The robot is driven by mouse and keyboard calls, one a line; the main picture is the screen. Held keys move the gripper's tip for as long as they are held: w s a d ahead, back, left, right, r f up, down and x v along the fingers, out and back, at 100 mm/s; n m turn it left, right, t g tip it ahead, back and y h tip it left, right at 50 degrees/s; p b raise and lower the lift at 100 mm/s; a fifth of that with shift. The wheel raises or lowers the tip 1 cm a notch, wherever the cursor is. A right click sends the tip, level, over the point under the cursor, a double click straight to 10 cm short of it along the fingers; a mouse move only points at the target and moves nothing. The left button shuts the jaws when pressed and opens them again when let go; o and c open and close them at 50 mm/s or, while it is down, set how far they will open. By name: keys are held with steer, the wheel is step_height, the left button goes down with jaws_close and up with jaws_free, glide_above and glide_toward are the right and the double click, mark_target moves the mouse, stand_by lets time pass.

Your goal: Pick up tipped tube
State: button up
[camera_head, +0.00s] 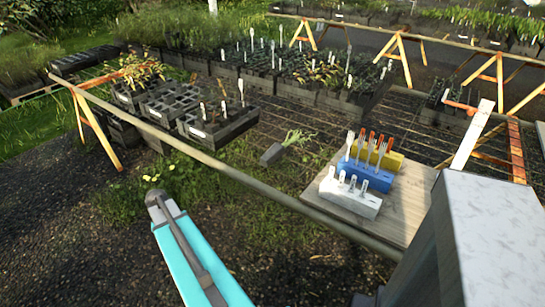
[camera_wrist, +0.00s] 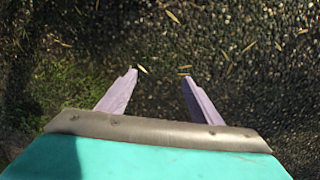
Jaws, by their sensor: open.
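The tipped tube (camera_head: 271,154) is a small dark grey square pot lying on its side on the mesh bench in the head view. A green leafy seedling (camera_head: 296,138) sticks out of it to the right. In the wrist view my gripper (camera_wrist: 158,75) is open, with its two pale fingers apart and nothing between them. Below the fingers is only dark gravelly ground with some grass. The tube does not show in the wrist view. My gripper's fingers cannot be made out in the head view.
Black trays of tubes (camera_head: 222,127) stand left of and behind the tipped tube. White, blue (camera_head: 366,174) and yellow racks with upright tags sit on a wooden board (camera_head: 408,205) to the right. A long wooden rail (camera_head: 228,171) runs along the bench's near edge. Mesh around the tube is clear.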

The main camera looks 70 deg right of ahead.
steer(key=s+d+r+m, duration=0.1)
steer(key=d+r, duration=0.3)
steer(key=d, duration=0.2)
steer(key=d+r+m, duration=0.2)
steer(key=d+r, duration=0.1)
steer(key=d, duration=0.3)
steer(key=m+h+b, duration=0.2)
steer(key=m+h, duration=0.2)
steer(key=m, duration=0.3)
glide_toward(274, 150)
step_height(274, 150, up, 4)
steer(key=shift+s+a+f, duration=0.1)
steer(key=shift+a+f, duration=0.1)
steer(key=shift+a, duration=0.15)
steer(key=shift+f, duration=0.1)
steer(key=shift+w+x, duration=0.2)
steer(key=shift+x, duration=4.05)
steer(key=shift+a, duration=0.15)
steer(key=shift+f+p, duration=0.2)
steer(key=shift+p, duration=0.1)
